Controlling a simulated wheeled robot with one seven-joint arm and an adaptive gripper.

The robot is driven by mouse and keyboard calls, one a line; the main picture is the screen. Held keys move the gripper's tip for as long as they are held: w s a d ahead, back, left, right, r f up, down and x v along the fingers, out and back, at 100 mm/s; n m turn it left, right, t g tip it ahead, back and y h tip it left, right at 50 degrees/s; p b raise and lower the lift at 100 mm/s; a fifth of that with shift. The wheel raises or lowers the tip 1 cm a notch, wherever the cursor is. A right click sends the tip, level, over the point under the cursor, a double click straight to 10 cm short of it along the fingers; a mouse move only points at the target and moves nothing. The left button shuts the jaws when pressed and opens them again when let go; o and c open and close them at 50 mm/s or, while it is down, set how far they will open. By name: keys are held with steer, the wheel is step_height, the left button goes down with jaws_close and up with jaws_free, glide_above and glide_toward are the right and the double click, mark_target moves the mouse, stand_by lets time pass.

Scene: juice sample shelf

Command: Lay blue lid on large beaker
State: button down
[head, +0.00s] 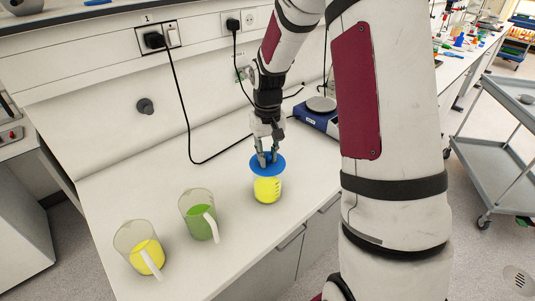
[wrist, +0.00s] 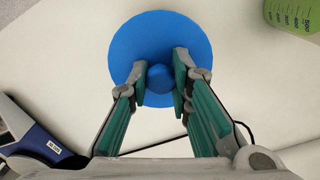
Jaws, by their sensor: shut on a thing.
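The blue lid (head: 281,163) is a round disc with a knob, at or just above the rim of the large beaker (head: 268,189), which holds yellow liquid. I cannot tell whether lid and rim touch. My gripper (head: 265,160) points down over the lid, shut on its knob. In the wrist view the blue lid (wrist: 160,30) lies between the green-padded fingers of my gripper (wrist: 160,80), with the knob between the fingertips. The lid hides the beaker below it in the wrist view.
A jug with green liquid (head: 198,215) and a jug with yellow liquid (head: 138,245) stand to the left on the white bench (head: 105,190). A blue hotplate device (head: 316,118) stands behind right. Black cables hang along the wall and lie on the bench.

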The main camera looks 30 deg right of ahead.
mark_target(267, 154)
steer(key=shift+f, duration=0.4)
steer(key=c, duration=1.4)
jaws_free()
steer(key=shift+o, duration=0.2)
step_height(267, 154, up, 12)
steer(key=s+a+r+n+t, duration=0.1)
steer(key=s+a+r+t, duration=0.2)
steer(key=s+a+r, duration=0.55)
steer(key=s+a+r+n+t+b, duration=0.1)
steer(key=s+a, duration=0.3)
steer(key=s, duration=0.8)
steer(key=shift+s+r+t, duration=0.2)
steer(key=shift+s+t, duration=0.2)
steer(key=shift+t, duration=0.4)
